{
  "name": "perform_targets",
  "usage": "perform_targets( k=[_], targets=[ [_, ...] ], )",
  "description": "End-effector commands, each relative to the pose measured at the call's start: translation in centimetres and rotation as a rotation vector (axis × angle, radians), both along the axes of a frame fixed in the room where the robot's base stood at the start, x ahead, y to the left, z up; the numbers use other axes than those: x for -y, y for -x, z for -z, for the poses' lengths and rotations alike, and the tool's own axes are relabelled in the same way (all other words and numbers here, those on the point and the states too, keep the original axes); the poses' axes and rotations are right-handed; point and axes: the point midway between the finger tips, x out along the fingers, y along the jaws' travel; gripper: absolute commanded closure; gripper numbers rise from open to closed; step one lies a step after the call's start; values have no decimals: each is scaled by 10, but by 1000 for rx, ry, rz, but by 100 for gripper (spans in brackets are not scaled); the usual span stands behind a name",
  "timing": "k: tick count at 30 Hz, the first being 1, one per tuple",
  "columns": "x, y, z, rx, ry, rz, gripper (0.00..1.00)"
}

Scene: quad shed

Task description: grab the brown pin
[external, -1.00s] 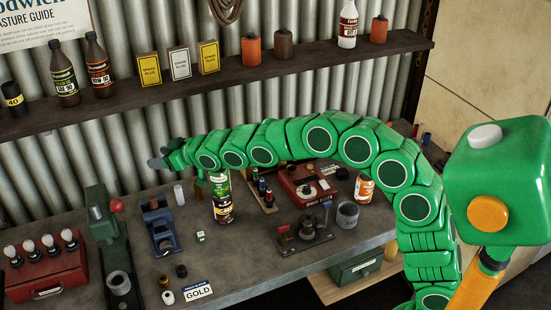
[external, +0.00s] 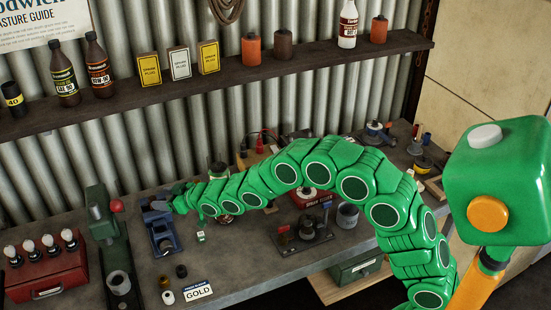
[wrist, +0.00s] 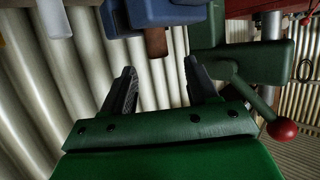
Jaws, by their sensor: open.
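The brown pin (wrist: 155,43) shows in the wrist view, sticking out from a blue vise-like fixture (wrist: 168,13). My gripper (wrist: 159,68) is open, with its two dark fingers on either side of the line to the pin. The pin's end lies just ahead of the fingertips, between them in the picture, and nothing is held. In the external view the blue fixture (external: 163,238) stands on the bench, and my gripper (external: 175,203) is at its upper right side. I cannot make out the pin there.
A green press (external: 112,250) with a red ball handle (wrist: 282,130) stands close to the left of the fixture. A white cylinder (wrist: 54,18) is near it in the wrist view.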

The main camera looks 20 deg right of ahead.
Motion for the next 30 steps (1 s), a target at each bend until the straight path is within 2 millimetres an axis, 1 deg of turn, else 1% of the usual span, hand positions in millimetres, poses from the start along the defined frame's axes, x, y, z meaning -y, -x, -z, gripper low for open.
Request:
perform_targets(
  k=[1,3,13,22,26,30],
  targets=[
    [0,0,4,-1,1,0,42],
    [-1,-1,6,-1,1,0,42],
    [-15,-15,12,0,-1,0,42],
    [-22,-23,16,-1,0,0,42],
    [-28,-30,21,-4,2,1,42],
    [-37,-40,22,1,-1,0,42]
  ],
)
